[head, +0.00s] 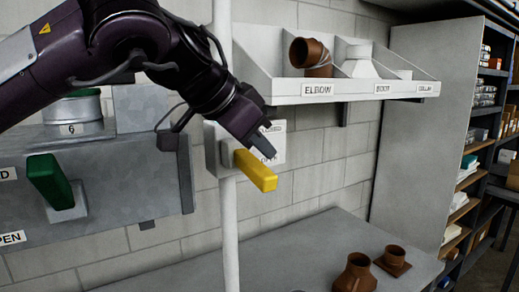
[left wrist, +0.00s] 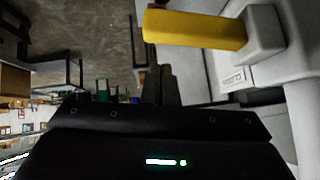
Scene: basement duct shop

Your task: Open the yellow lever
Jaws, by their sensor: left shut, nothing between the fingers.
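The yellow lever (head: 257,171) sticks out from a grey box (head: 213,150) on a white vertical pipe and slants down to the right. A white label sheet (head: 276,138) behind it is partly hidden by my gripper. My left gripper (head: 266,147) is shut and empty, just above the lever in the head view; I cannot tell whether it touches. In the left wrist view the lever (left wrist: 195,29) lies across the top, apart from the shut fingers (left wrist: 158,86). My right gripper is not in view.
A green lever (head: 51,182) sits on a grey duct at the left, near an "OPEN" sign (head: 12,238). A white bin shelf (head: 335,88) hangs on the wall. Brown fittings (head: 356,274) stand on the grey bench (head: 300,250). Stocked shelves (head: 490,120) are at the right.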

